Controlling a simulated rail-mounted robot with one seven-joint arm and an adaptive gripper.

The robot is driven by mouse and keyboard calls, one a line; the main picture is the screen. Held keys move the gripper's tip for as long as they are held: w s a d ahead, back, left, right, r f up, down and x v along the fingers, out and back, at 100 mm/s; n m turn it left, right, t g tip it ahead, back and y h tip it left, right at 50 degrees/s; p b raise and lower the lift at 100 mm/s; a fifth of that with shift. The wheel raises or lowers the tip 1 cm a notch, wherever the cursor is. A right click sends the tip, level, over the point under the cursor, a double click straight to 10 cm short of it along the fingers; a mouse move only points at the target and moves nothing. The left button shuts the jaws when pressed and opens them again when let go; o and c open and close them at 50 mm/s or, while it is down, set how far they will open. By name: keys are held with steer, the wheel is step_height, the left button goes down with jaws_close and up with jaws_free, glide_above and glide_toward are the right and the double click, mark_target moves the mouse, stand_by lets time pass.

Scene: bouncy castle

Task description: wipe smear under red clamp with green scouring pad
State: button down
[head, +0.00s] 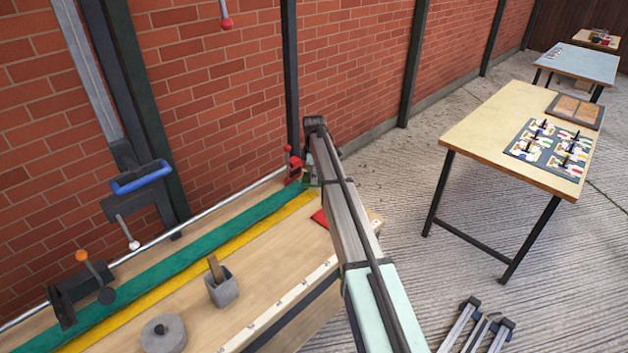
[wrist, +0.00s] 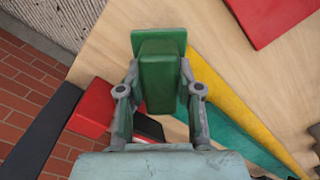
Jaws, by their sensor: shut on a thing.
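My gripper (wrist: 160,95) is shut on the green scouring pad (wrist: 158,72), a green block with a wider edge, held between its fingers. In the head view the gripper is largely hidden behind my arm, at the far end of the workbench. The red clamp (head: 294,170) stands on the green strip by the silver rail, just left of my gripper. In the wrist view the red clamp (wrist: 94,108) is left of the pad, partly hidden by a finger. I cannot make out the smear, nor whether the pad touches the bench.
The wooden workbench (head: 262,262) carries a green strip (head: 205,241) and a yellow strip (head: 212,256). A red flat thing (wrist: 276,16) lies on it near my arm. A grey cup (head: 222,290) and an orange-knobbed clamp (head: 80,285) stand nearer. A brick wall is behind.

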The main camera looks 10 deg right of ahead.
steer(key=shift+r+p, duration=0.6)
steer(key=shift+r, duration=1.35)
